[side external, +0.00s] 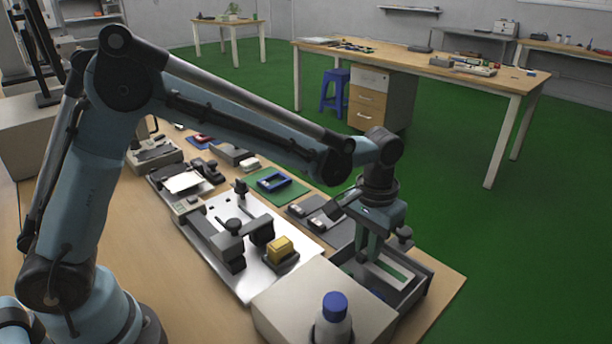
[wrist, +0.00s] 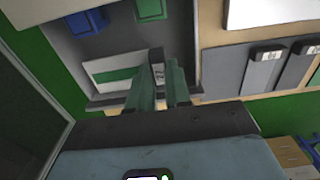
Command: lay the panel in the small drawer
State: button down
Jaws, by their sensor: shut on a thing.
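My gripper (side external: 368,254) points down over the small drawer (side external: 423,283), a dark open-topped tray at the table's right front corner. Its jaws are closed on a flat white panel with a green band (wrist: 112,78). In the wrist view, the fingers (wrist: 158,72) meet at the panel's right end, and the panel extends left over the drawer's grey floor (wrist: 120,42). The panel looks level and low within the drawer walls. I cannot tell whether it touches the floor. The fingers hide its gripped end.
A blue block (wrist: 86,23) and a green block (wrist: 150,9) show near the panel in the wrist view. A white box (side external: 290,300) and a blue-capped bottle (side external: 334,318) stand in front. A yellow block (side external: 280,249) sits on a fixture to the left.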

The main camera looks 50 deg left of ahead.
jog(key=shift+f, duration=1.95)
dwell(1.1)
jog(key=c, duration=1)
grip_release()
jog(key=shift+r, duration=3)
